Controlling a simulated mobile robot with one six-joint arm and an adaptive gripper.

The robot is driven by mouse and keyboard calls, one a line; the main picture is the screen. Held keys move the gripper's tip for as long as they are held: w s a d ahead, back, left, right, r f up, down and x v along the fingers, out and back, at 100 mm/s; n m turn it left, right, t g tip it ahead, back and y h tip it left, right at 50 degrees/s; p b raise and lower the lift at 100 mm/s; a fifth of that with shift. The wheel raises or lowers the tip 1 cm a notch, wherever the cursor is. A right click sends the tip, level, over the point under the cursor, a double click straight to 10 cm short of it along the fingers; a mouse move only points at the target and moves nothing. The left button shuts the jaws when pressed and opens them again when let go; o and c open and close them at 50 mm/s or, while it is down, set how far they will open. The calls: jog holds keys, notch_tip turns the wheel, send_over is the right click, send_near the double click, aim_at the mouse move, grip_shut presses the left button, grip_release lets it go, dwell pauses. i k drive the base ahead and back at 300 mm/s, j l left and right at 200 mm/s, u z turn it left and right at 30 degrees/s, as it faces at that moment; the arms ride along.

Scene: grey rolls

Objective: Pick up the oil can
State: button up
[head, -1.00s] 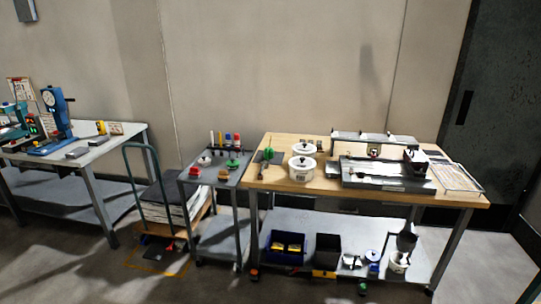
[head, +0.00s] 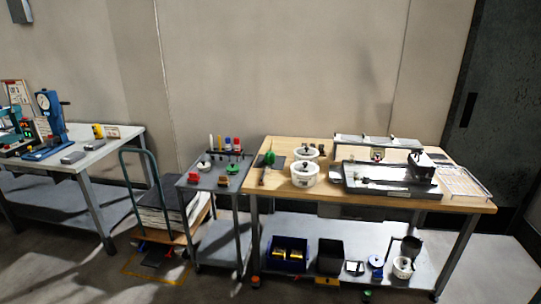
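My gripper is not in view. I cannot single out an oil can for sure at this size. Small candidates stand on the grey cart (head: 215,180): a red piece (head: 193,177), a green piece (head: 232,169) and several small upright bottles (head: 228,143) at its back.
Dark bins (head: 329,256) stand on the bench's lower shelf. A flatbed trolley (head: 176,230) with a tall handle stands left of the cart. A grey bench (head: 110,150) with a blue press (head: 48,125) is farther left. The floor in front looks mostly clear.

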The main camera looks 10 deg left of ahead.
aim_at(269, 156)
jog(key=i+j, duration=0.45)
jog(key=i+j+z, duration=0.1)
jog(key=i+j, duration=0.75)
jog(key=i+j+z, duration=0.1)
jog(key=i+j, duration=0.3)
jog(key=j, duration=0.15)
jog(key=i+j, duration=0.4)
jog(key=i+j+z, duration=0.1)
jog(key=i+j, duration=0.3)
jog(key=j, duration=0.2)
jog(key=i+j, duration=0.4)
jog(key=j, duration=0.15)
jog(key=z, duration=0.05)
